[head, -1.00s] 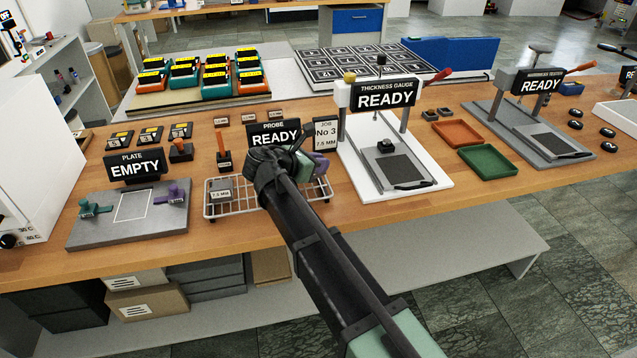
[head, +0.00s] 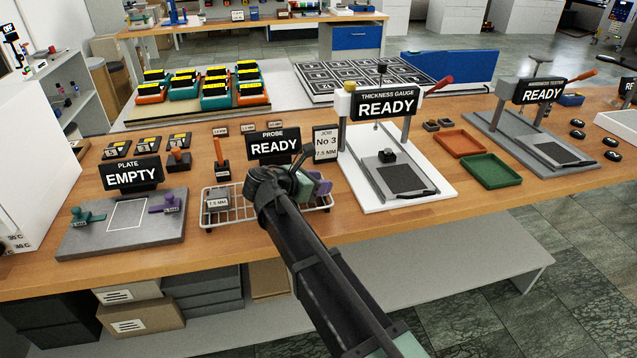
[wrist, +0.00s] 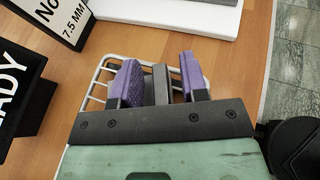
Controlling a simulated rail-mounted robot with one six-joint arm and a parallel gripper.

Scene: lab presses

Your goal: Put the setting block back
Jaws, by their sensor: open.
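A grey block labelled 7.5 MM (head: 218,201) sits at the left end of the white wire rack (head: 240,218). My gripper (head: 318,186) is low over the right part of this rack, in front of the probe sign. In the wrist view its two purple-padded fingers (wrist: 162,82) are apart. A plain grey piece (wrist: 160,86) shows between them, closer to the left finger. I cannot tell whether it is a block in the rack or touches a finger. The rack's wires (wrist: 104,82) show beside and behind the left finger. My arm hides the rack's middle.
The thickness gauge (head: 388,105), with a white base, stands right of the rack. A job card (head: 326,143) reads No 3, 7.5 MM. The plate (head: 85,240) is left, under an EMPTY sign. Orange (head: 459,144) and green (head: 490,171) trays lie farther right. Bare wood runs along the front edge.

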